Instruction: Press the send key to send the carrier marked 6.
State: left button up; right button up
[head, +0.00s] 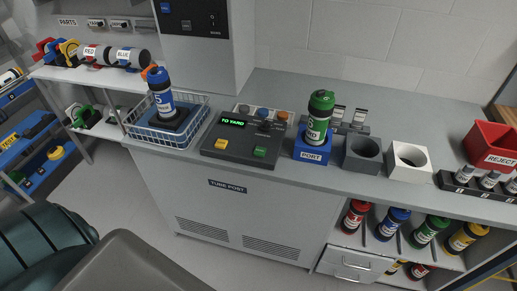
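A grey console (232,153) stands on the counter, with a lit display (233,121) reading "TO YARD". A yellow key (221,145) is at its front left and a green key (260,152) at its front right; I cannot read which is the send key. A green carrier (317,118) stands upright in the blue block marked PORT (311,155); its number is too small to read. A blue carrier (160,92) with what looks like a 5 stands in the wire basket (193,129). Neither gripper is in view.
A grey holder (361,154) and a white holder (407,162) stand right of the port, both empty. A red REJECT bin (491,147) is at the far right. Several coloured carriers (391,222) lie on the shelf below. A parts rack (107,62) stands at left.

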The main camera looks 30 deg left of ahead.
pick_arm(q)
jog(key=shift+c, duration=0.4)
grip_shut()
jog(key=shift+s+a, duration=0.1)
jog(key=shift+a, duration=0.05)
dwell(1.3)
